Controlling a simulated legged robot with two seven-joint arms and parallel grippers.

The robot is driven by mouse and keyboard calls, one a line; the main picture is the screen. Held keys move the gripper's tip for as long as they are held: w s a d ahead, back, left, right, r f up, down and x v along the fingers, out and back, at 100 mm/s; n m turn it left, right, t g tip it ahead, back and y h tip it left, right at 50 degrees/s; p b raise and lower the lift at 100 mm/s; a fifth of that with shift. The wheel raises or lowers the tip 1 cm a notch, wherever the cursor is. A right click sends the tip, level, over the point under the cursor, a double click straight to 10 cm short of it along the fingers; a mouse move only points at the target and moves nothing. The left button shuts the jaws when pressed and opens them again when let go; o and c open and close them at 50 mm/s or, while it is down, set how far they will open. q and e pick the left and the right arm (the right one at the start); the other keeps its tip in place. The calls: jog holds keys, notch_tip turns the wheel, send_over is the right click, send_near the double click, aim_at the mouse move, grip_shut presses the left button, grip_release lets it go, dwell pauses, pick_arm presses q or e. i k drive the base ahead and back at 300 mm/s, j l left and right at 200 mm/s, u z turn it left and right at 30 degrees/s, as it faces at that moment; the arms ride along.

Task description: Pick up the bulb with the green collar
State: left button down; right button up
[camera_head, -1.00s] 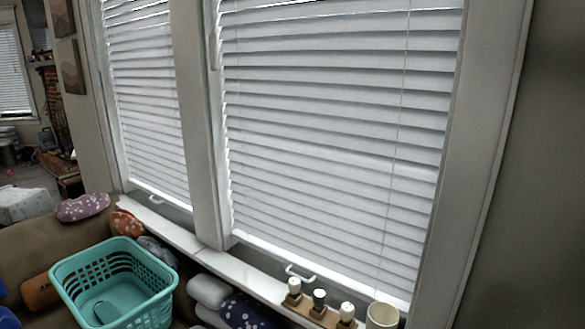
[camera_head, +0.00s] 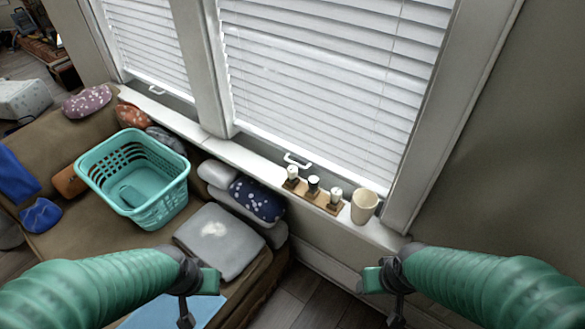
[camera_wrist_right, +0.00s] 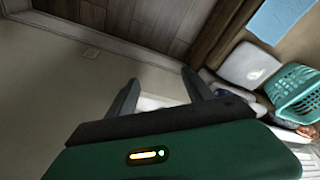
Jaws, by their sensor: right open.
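Three small bulbs stand upright in a row on a wooden holder (camera_head: 322,203) on the window sill: a left bulb (camera_head: 293,173), a middle bulb (camera_head: 313,185) and a right bulb (camera_head: 336,195). They are too small for me to tell which has a green collar. My right gripper (camera_head: 384,294) is open and empty, in front of and below the sill. Its two fingers (camera_wrist_right: 158,90) stand apart in the right wrist view, where I cannot make out the bulbs. My left gripper (camera_head: 197,298) looks open and empty, over the front of the sofa.
A cream cup (camera_head: 364,207) stands on the sill (camera_head: 260,171) just right of the holder. A teal basket (camera_head: 160,212) sits on the sofa beside a grey cushion (camera_head: 218,240) and several pillows. The wall and window frame bound the right side. Open floor (camera_head: 300,290) lies between my arms.

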aim_at(291, 171)
jog(key=z, duration=0.4)
jog(key=k+z, duration=0.15)
jog(key=z, duration=0.3)
jog(key=l+z, duration=0.1)
jog(key=z, duration=0.3)
jog(key=k+z, duration=0.1)
jog(key=z, duration=0.35)
jog(key=u, duration=1.65)
jog(key=i+z, duration=0.5)
jog(key=i+j+z, duration=0.15)
jog(key=z, duration=0.35)
jog(key=i, duration=0.1)
